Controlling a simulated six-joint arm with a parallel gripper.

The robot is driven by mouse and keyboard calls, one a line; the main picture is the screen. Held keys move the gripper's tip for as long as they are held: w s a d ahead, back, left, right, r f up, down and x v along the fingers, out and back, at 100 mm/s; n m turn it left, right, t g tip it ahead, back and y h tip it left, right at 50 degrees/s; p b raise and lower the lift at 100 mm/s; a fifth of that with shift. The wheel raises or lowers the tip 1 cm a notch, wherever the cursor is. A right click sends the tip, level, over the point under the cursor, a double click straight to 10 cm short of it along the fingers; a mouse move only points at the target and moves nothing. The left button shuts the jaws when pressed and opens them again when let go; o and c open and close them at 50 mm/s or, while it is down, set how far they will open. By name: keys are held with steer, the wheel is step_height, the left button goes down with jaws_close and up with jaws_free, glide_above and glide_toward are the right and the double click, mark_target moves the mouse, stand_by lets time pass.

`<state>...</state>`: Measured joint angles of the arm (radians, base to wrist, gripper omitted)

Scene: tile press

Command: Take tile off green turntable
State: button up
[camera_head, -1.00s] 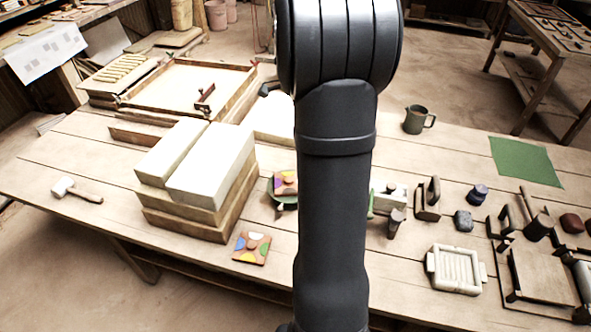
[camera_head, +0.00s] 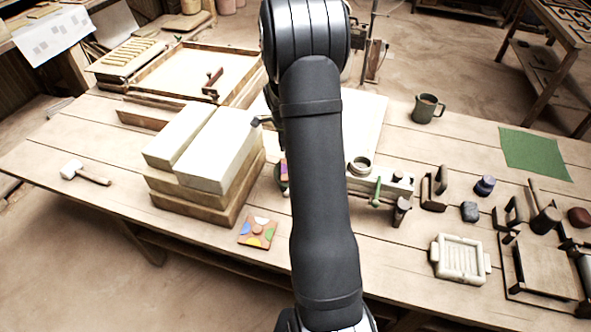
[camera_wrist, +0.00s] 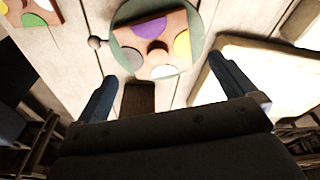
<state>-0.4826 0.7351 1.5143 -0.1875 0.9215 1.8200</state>
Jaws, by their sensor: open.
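The green turntable (camera_wrist: 130,11) is at the top of the wrist view. A square terracotta tile (camera_wrist: 157,47) with purple, yellow and white patches and a round knob in its middle lies on it. In the head view only slivers of the turntable (camera_head: 281,182) and tile (camera_head: 284,168) show beside my arm. My gripper (camera_wrist: 162,68) is open and empty, its two fingers apart with the tile beyond and between their tips in the wrist view. It is apart from the tile as far as I can see. The head view mostly hides the gripper behind my arm.
A second patterned tile (camera_head: 258,231) lies on the table near the front edge. Stacked pale slabs on wooden boards (camera_head: 205,165) stand left of the turntable. A pale block with a green handle (camera_head: 385,187) and several tools stand to the right. A mug (camera_head: 428,108) is behind.

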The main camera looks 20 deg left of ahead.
steer(key=shift+d+f, duration=0.25)
steer(key=shift+f, duration=1.15)
steer(key=shift+d+f, duration=0.2)
steer(key=shift+f, duration=1.15)
steer(key=shift+c, duration=0.2)
steer(key=shift+r, duration=0.1)
steer(key=c, duration=0.9)
